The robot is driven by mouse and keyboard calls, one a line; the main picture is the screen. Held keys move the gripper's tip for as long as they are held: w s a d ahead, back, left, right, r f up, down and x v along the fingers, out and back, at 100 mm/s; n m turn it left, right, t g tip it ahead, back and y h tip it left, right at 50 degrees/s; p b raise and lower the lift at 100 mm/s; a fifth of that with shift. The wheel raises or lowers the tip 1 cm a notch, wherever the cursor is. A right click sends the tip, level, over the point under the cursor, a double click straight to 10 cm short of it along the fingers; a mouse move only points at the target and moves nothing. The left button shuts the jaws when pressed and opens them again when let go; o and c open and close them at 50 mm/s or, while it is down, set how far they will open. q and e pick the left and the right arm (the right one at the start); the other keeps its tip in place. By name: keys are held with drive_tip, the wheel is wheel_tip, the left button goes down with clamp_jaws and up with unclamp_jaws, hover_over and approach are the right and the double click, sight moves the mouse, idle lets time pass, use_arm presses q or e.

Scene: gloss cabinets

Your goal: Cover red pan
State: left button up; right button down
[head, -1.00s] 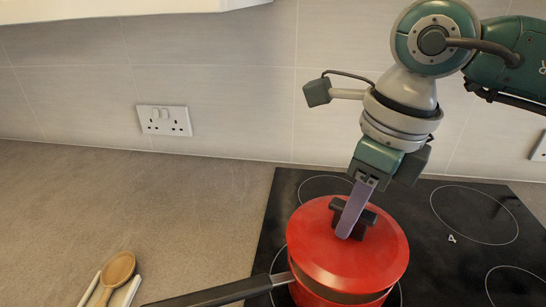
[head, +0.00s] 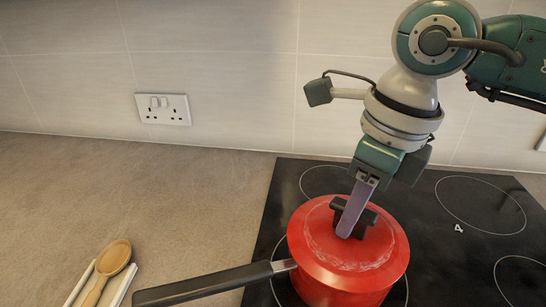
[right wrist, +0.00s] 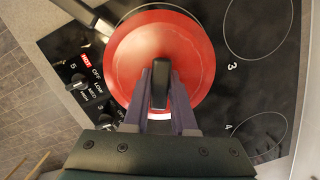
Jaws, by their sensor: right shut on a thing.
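The red pan (head: 335,288) stands on the black hob, its long dark handle (head: 215,284) pointing left. The red lid (head: 375,257) lies over the pan's top, and its rim looks level with the pan's rim. My right gripper (head: 352,218) is shut on the lid's black knob (head: 367,216). In the right wrist view, the fingers (right wrist: 160,98) stand on both sides of the black knob, with the red lid (right wrist: 130,60) beneath. The lid hides the pan's inside. My left gripper is not in view.
The black hob (head: 470,262) has bare cooking rings to the right of the pan. A wooden spoon (head: 113,262) lies on a white holder at lower left. The counter (head: 150,200) between is clear. A wall socket (head: 163,109) is behind. Control knobs (right wrist: 78,82) line the hob's front.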

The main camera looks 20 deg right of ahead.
drive_tip(key=shift+f, duration=0.1)
drive_tip(key=c, duration=0.6)
unclamp_jaws()
drive_tip(key=shift+c, duration=0.2)
drive_tip(key=r, duration=0.6)
drive_tip(key=s+r+b, duration=0.1)
drive_tip(key=r, duration=0.3)
drive_tip(key=shift+s+d, duration=0.1)
drive_tip(key=shift+d, duration=0.3)
drive_tip(key=shift+f, duration=0.1)
